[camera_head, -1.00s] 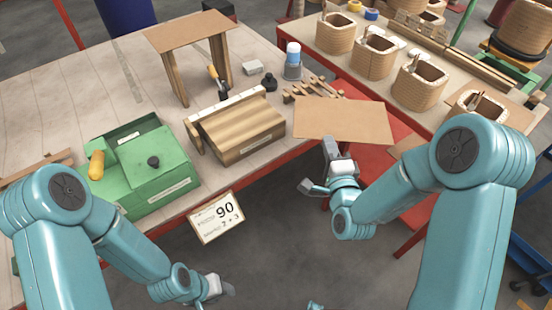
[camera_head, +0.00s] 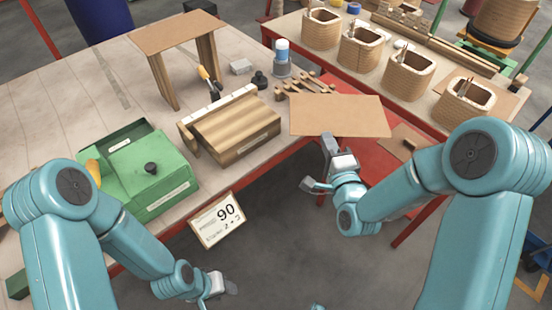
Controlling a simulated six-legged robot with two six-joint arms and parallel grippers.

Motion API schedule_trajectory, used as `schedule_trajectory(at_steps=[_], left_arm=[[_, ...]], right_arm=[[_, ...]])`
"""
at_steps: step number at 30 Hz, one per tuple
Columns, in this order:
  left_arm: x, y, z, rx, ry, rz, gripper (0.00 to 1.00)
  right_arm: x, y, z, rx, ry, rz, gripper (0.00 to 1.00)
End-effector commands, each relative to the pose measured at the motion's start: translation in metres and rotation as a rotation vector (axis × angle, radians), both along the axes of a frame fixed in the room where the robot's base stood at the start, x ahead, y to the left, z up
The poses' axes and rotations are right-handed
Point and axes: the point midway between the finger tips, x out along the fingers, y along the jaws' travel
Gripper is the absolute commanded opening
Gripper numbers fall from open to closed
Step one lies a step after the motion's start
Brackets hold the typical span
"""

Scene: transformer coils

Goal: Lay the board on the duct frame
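The flat brown board (camera_head: 340,115) is nearly level, with much of it beyond the table's right edge. My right gripper (camera_head: 326,160) is at its near edge and appears to hold it there; the contact is partly hidden. A low frame of wooden strips (camera_head: 300,86) lies at the table edge, partly covered by the board. A taller stand of striped uprights (camera_head: 207,65) carries another brown sheet (camera_head: 172,32). I cannot tell which of these is the duct frame. My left gripper (camera_head: 222,286) is low in front of the table, apart from the objects; its fingers are unclear.
A green box (camera_head: 140,175) and a striped wooden block (camera_head: 232,128) stand along the table's front. A sign (camera_head: 217,220) hangs there. Several coils (camera_head: 360,48) line the right bench. A red surface (camera_head: 370,155) shows below the board.

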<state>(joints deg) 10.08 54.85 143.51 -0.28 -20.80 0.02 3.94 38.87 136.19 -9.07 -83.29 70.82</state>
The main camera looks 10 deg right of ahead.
Motion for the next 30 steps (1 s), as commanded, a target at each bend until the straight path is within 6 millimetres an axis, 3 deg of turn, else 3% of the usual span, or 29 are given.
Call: schedule_trajectory(at_steps=[3, 15, 21, 30], left_arm=[[0.0, 0.0, -0.028, 0.0, 0.0, 0.0, 0.43], [0.0, 0.0, -0.079, 0.0, 0.0, 0.0, 0.43], [0.0, 0.0, -0.098, 0.0, 0.0, 0.0, 0.43], [0.0, 0.0, -0.108, 0.0, 0.0, 0.0, 0.43]], right_arm=[[0.006, 0.027, -0.004, -0.003, -0.013, 0.138, 0.0], [-0.004, 0.1, -0.005, -0.002, -0.017, 0.55, 0.0], [-0.014, 0.121, -0.011, 0.0, -0.017, 0.682, 0.0], [-0.021, 0.132, -0.014, 0.003, -0.019, 0.759, 0.0]])
